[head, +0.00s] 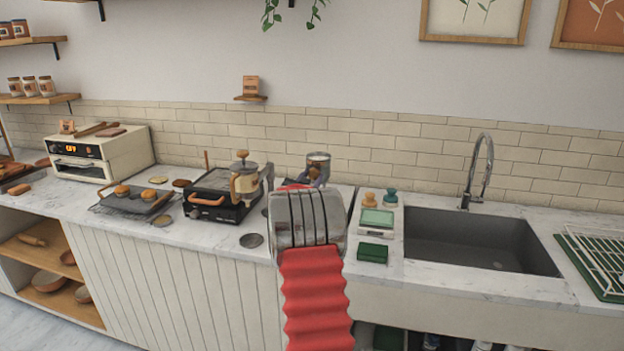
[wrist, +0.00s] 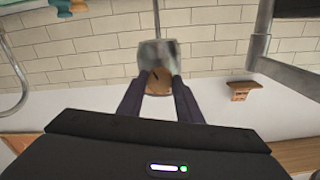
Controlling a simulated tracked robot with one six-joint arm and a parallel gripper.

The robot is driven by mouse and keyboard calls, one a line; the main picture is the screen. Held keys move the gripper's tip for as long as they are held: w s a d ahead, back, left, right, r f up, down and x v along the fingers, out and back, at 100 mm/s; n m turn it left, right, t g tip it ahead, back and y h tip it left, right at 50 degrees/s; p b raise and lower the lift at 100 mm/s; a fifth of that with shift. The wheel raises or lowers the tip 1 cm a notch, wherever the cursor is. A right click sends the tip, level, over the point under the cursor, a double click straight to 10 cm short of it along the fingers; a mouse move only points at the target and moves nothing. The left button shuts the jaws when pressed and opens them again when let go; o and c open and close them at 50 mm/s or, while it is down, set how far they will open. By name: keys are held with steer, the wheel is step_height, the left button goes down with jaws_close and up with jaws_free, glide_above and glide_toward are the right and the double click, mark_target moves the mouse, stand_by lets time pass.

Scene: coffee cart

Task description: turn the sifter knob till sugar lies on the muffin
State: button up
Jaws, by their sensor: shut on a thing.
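My gripper (wrist: 160,84) is shut on a wooden knob (wrist: 158,80) in the wrist view. The knob sits against the grey metal sifter body (wrist: 158,53), between my two dark fingers. The head view shows a metal canister (head: 319,159), likely the sifter, just beyond my arm. My wrist and red sleeve hide the counter below it. I cannot make out a muffin under the sifter or any sugar. Round baked pieces (head: 122,190) lie on a dark tray (head: 130,206) at the left; whether they are muffins is unclear.
A scale (head: 376,219), a green block (head: 373,253) and two small stampers (head: 390,197) are to the right, before the sink (head: 470,240). A small shelf (wrist: 241,85) is on the wall.

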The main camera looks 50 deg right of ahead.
steer(key=shift+m, duration=0.3)
steer(key=shift+m, duration=1.2)
steer(key=o, duration=1)
steer(key=shift+o, duration=0.2)
steer(key=shift+a, duration=0.1)
steer(key=v, duration=1.3)
steer(key=shift+s+a, duration=0.2)
steer(key=shift+a, duration=0.05)
